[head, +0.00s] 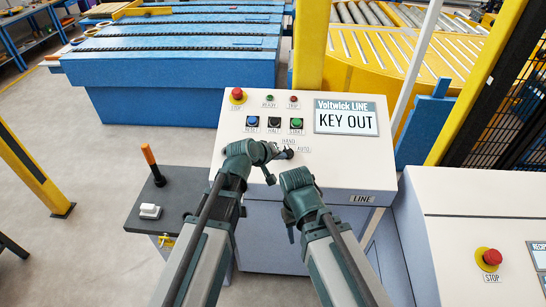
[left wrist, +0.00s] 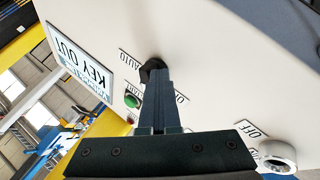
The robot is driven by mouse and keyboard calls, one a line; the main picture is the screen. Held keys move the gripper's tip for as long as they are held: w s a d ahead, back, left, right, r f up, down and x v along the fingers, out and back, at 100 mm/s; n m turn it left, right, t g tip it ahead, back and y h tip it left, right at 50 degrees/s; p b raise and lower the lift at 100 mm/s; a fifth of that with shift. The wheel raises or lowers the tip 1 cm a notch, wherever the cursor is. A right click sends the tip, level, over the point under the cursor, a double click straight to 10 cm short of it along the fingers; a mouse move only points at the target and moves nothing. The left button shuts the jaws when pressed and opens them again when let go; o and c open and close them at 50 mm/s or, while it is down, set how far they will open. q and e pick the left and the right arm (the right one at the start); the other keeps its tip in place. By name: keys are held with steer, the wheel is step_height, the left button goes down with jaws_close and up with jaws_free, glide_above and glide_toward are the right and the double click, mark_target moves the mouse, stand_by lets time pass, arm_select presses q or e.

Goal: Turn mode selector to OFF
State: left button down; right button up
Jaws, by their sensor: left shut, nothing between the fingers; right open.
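The mode selector is a small black knob on the white control panel (head: 340,172), and it shows in the left wrist view (left wrist: 152,66). The AUTO label (head: 303,150) and HAND label lie beside it; a further label (left wrist: 182,98) is partly covered by my fingers. My left gripper (head: 284,154) is shut with nothing held, its fingertips at the knob; I cannot tell whether they touch. The fingers hide much of the knob, so its pointing is unclear. My right gripper (head: 292,232) is open and empty, low in front of the panel.
A display (head: 345,118) reads KEY OUT. Red stop (head: 237,94), blue, black and green buttons sit above the selector. A round silver switch (left wrist: 277,155) with an OFF label shows in the left wrist view. An orange-handled lever (head: 152,165) stands left.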

arm_select(q)
steer(key=shift+s+d+f+n+t+y, duration=0.1)
steer(key=shift+s+d+n+t+y, duration=0.2)
steer(key=shift+n, duration=0.5)
steer(key=shift+d, duration=0.15)
arm_select(e)
steer(key=shift+s+a+f, duration=0.1)
steer(key=shift+s+f, duration=0.05)
steer(key=shift+f, duration=0.15)
arm_select(q)
steer(key=shift+s+d+f, duration=0.1)
steer(key=shift+d, duration=0.3)
